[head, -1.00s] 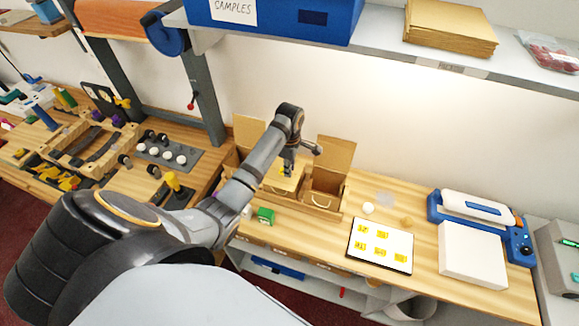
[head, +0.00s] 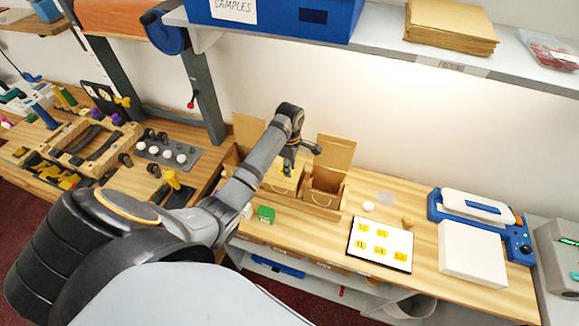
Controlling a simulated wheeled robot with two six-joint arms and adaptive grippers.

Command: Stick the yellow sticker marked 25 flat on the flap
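My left gripper (head: 287,168) points down over the closed flap (head: 278,182) of the middle cardboard box. A small yellow patch, apparently a sticker (head: 287,173), shows at its fingertips, close above or touching the flap; its number is unreadable. The fingers look shut on it. The white sticker sheet (head: 352,251) lies on the counter to the right with several yellow stickers and a bare place at the upper right. My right gripper is out of view.
An open box (head: 325,185) with a raised lid stands right of the flap. A green block (head: 266,214) sits in front. A blue machine (head: 480,208) is at right.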

